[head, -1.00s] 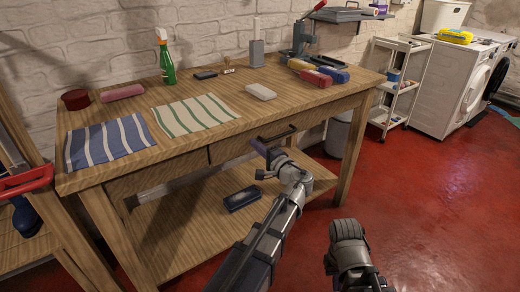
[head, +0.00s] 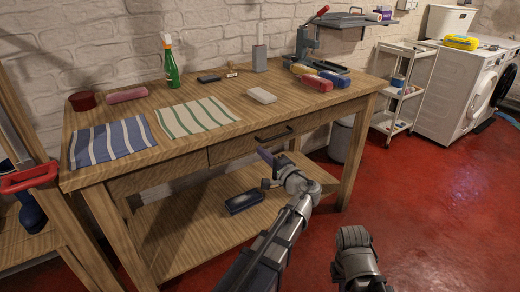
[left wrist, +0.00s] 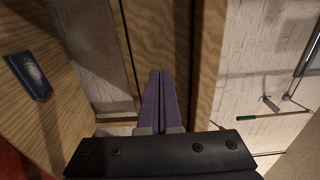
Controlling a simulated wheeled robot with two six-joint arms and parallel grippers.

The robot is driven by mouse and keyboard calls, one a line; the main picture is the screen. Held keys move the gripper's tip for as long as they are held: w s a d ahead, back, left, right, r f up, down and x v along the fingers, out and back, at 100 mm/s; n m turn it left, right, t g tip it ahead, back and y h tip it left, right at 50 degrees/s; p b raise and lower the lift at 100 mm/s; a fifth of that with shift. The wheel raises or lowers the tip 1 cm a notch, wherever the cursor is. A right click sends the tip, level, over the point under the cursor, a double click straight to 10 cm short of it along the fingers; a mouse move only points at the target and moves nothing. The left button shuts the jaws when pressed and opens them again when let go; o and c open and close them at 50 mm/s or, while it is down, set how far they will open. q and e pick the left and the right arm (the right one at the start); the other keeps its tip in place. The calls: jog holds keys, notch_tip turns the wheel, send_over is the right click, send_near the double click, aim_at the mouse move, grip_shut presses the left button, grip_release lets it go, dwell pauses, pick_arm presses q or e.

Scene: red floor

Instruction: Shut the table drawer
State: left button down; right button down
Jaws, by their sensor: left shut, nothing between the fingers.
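The wooden table (head: 330,104) has a drawer front (head: 235,151) under the right part of its top, with a dark bar handle (head: 273,135). The drawer looks nearly flush with the table's front; I cannot tell whether a small gap is left. My left gripper (head: 266,157) is shut and empty, just below and in front of the handle. In the left wrist view its purple fingers (left wrist: 158,98) are together and point along a wooden front, with a dark gap line beside it. I cannot tell whether they touch it. My right gripper is out of view; only its arm shows.
A striped blue cloth (head: 110,141), a green-striped cloth (head: 196,116), a green spray bottle (head: 171,70) and a white box (head: 262,95) are on the table. A dark blue box (head: 242,200) lies on the lower shelf. Red floor (head: 440,215) is open at right.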

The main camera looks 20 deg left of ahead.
pick_arm(q)
jog(key=v, duration=0.8)
jog(key=s+a+f+n+g+h, duration=0.25)
jog(key=s+f+g+h, duration=0.2)
jog(key=f, duration=0.45)
jog(key=s+a+f+n+g+h, duration=0.1)
jog(key=s+f+n+g+h, duration=0.3)
jog(key=f, duration=0.5)
jog(key=s+d+f+m+g+h, duration=0.1)
jog(key=s+d+f+m+h, duration=0.1)
jog(key=s+d, duration=0.55)
jog(key=s+d+f+m+g+h, duration=0.1)
jog(key=s+d+f+h, duration=0.2)
jog(key=d, duration=0.7)
notch_tip(320, 180, up, 34)
jog(key=p, duration=3.3)
jog(key=shift+s, duration=0.45)
